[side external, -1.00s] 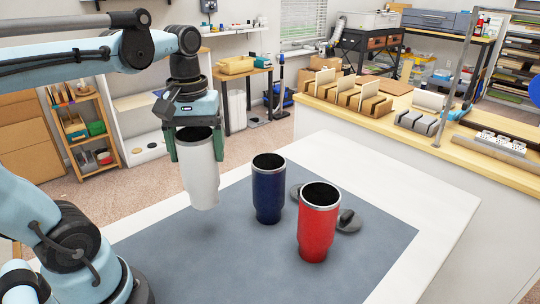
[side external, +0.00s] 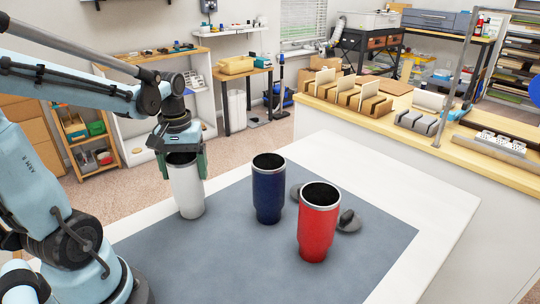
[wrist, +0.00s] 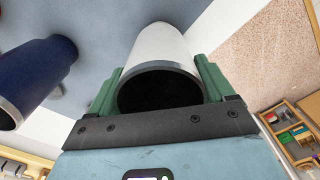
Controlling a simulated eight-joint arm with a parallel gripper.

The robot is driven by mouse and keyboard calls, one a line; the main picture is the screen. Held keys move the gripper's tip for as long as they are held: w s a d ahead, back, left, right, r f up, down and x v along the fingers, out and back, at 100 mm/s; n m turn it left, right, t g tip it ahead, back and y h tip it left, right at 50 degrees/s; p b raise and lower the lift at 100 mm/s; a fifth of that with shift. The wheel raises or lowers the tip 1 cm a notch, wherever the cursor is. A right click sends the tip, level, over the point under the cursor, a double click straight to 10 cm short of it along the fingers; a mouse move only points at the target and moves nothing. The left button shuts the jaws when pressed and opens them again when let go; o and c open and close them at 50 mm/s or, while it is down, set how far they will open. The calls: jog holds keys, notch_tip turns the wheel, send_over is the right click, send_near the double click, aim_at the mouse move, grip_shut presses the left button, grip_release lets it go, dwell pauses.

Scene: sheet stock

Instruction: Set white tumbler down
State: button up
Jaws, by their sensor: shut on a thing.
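The white tumbler (side external: 187,189) is upright at the left part of the grey mat (side external: 250,262), near its back edge. Its base looks at or just above the mat; I cannot tell if it touches. My gripper (side external: 183,163) is shut on the tumbler near its rim, with a green finger on each side. In the wrist view the white tumbler (wrist: 162,45) shows its dark open mouth between the fingers (wrist: 160,85).
A navy tumbler (side external: 268,190) stands to the right of the white one, with a gap between them. A red tumbler (side external: 318,226) stands farther right, nearer the camera. Dark grey lids (side external: 348,221) lie behind it. The front of the mat is clear.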

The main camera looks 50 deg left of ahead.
jog(key=shift+f, duration=0.25)
jog(key=o, duration=1.7)
jog(key=shift+r, duration=0.1)
notch_tip(320, 180, up, 12)
jog(key=shift+r, duration=0.1)
